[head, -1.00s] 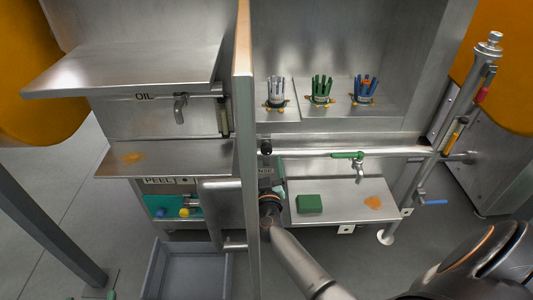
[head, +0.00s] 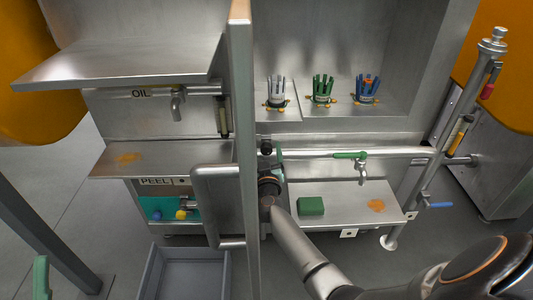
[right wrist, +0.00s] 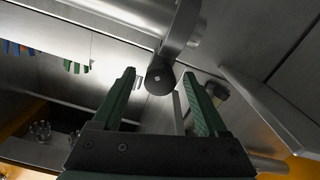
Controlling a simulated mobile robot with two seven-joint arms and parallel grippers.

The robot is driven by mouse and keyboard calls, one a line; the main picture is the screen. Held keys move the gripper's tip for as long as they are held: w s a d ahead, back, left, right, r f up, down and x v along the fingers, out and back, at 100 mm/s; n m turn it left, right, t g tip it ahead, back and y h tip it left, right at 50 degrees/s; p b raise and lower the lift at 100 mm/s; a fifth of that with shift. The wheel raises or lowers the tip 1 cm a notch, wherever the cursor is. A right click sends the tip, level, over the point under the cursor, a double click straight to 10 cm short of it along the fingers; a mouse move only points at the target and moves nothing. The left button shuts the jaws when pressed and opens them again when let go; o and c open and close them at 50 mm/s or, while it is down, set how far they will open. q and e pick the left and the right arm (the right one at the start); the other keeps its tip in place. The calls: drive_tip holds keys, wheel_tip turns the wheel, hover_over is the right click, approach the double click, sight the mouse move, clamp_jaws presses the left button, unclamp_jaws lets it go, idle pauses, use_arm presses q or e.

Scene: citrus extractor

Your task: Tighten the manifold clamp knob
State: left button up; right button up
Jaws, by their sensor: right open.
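The clamp knob (head: 266,147) is a small black round knob on the steel manifold pipe, just right of the upright post in the head view. In the right wrist view the dark knob (right wrist: 160,78) hangs on a metal arm and appears between the fingertips. My right gripper (head: 275,156) is at the pipe, close beside the knob, its green fingers partly hidden by its wrist and the post. Its fingers (right wrist: 159,90) are open with nothing gripped; I cannot tell whether they touch the knob. A green finger-like piece (head: 40,276) at the lower left looks like my left gripper; its opening is unclear.
The upright steel post (head: 246,190) and a door-like panel (head: 216,205) stand close left of my right gripper. A green-handled valve (head: 350,155) is on the pipe to the right. A green block (head: 311,206) lies on the steel shelf. A grey bin (head: 185,275) stands below.

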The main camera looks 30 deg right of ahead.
use_arm(q)
drive_tip(key=shift+s+d+r+m+h, duration=0.1)
drive_tip(key=shift+s+r+m+h, duration=0.7)
drive_tip(key=shift+h, duration=0.2)
use_arm(e)
drive_tip(key=shift+w+d, duration=0.2)
drive_tip(key=shift+w, duration=0.1)
clamp_jaws()
